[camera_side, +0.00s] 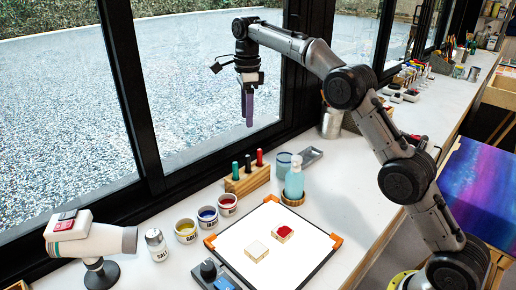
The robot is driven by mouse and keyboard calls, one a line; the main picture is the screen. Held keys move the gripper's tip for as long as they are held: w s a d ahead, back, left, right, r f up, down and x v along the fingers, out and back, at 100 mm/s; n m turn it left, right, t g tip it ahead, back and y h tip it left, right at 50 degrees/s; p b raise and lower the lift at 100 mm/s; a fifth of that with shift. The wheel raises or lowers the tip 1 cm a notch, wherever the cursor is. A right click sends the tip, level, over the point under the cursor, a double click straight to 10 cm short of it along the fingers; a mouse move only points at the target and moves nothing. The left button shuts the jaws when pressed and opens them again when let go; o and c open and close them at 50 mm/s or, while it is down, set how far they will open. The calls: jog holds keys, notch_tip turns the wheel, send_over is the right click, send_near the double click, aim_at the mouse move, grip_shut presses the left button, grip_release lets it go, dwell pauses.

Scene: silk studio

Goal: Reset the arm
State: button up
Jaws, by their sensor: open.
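My gripper (247,108) hangs high above the white table, in front of the window and pointing down. Its two purple fingers are open, with nothing visible between them. It is well clear of everything on the table. My arm rises from the lower right and reaches over to the upper middle.
A white board (300,262) with orange corners holds a plain block (256,251) and a red-topped block (283,233). Around it stand paint jars (207,216), a salt shaker (156,246), a hair dryer (90,240), a wooden marker holder (247,180) and a blue bottle (294,181).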

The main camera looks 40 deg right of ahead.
jog(key=s+a+r+t, duration=0.1)
jog(key=s+r+t, duration=0.1)
jog(key=s+r, duration=0.9)
jog(key=s+r+n+t, duration=0.1)
jog(key=s+r+n, duration=0.15)
jog(key=s, duration=0.35)
jog(key=s+r+n, duration=0.2)
jog(key=s+n, duration=0.1)
jog(key=s, duration=0.4)
jog(key=s+a+f+n+t, duration=0.1)
jog(key=s+f+n, duration=0.2)
jog(key=s, duration=0.3)
jog(key=s+f+n+t, duration=0.1)
jog(key=s+f+n, duration=0.2)
jog(key=s+n, duration=0.15)
jog(key=s+f+n, duration=0.5)
jog(key=f+n, duration=0.6)
jog(key=f, duration=0.1)
jog(key=shift+s+a, duration=0.2)
jog(key=shift+s, duration=0.2)
